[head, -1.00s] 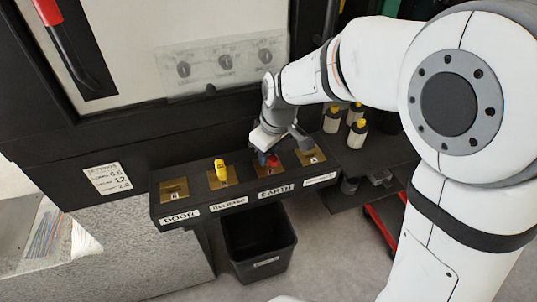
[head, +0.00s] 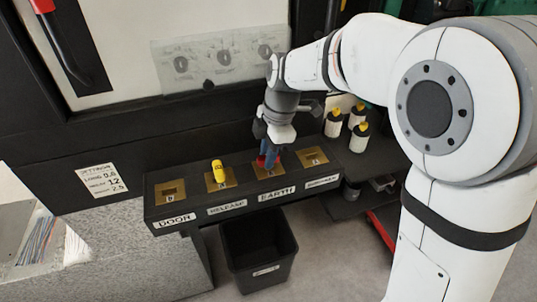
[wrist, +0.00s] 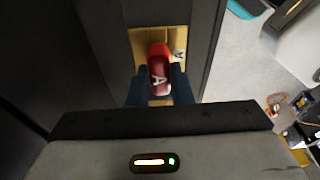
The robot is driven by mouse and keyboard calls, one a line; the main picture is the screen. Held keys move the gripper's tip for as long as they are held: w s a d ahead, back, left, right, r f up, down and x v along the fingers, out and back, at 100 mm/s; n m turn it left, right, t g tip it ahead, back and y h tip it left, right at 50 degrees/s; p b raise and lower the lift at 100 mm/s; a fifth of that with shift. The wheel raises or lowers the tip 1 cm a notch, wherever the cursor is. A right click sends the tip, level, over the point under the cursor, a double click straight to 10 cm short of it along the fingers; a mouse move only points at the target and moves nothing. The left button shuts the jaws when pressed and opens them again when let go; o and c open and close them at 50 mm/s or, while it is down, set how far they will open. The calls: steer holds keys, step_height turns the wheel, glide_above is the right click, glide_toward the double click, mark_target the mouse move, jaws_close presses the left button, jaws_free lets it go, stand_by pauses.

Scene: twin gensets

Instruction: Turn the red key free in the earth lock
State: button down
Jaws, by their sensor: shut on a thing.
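The red key (wrist: 158,62) stands in the brass plate (wrist: 146,38) of the earth lock, in the wrist view. A pale letter shows on its head. In the head view the earth lock's brass plate (head: 284,171) is third from the left, above the EARTH label (head: 277,193), and the key (head: 262,160) is mostly hidden by my fingers. My gripper (head: 267,158) points down over this lock, with its blue fingers on both sides of the key head. It is shut on the red key. The key's lower end in the slot is hidden.
A yellow key (head: 218,172) stands in the RELEASE lock to the left. The DOOR lock (head: 171,192) at far left and the rightmost lock (head: 314,156) hold no key. Yellow-topped bottles (head: 358,137) stand to the right. A black bin (head: 258,250) is below.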

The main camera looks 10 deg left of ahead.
steer(key=c, duration=1.2)
jaws_free()
steer(key=shift+r, duration=0.15)
